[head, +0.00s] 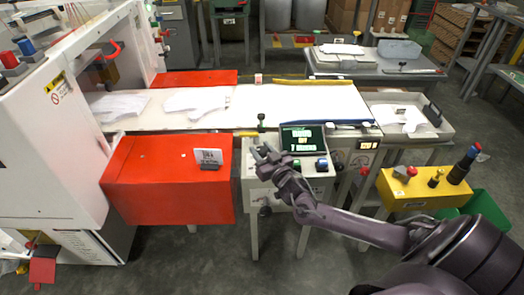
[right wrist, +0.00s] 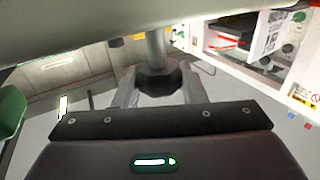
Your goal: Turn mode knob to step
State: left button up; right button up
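In the right wrist view, a black faceted knob (right wrist: 158,77) on a grey shaft lies between the two fingers; contact is unclear. My left gripper is not in view.
A red box (head: 165,190) adjoins the panel on the left. A yellow button box (head: 410,188) and a green bin (head: 487,211) stand at the right. The grey floor in front is mostly clear.

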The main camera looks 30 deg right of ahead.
jog(key=c, duration=0.4)
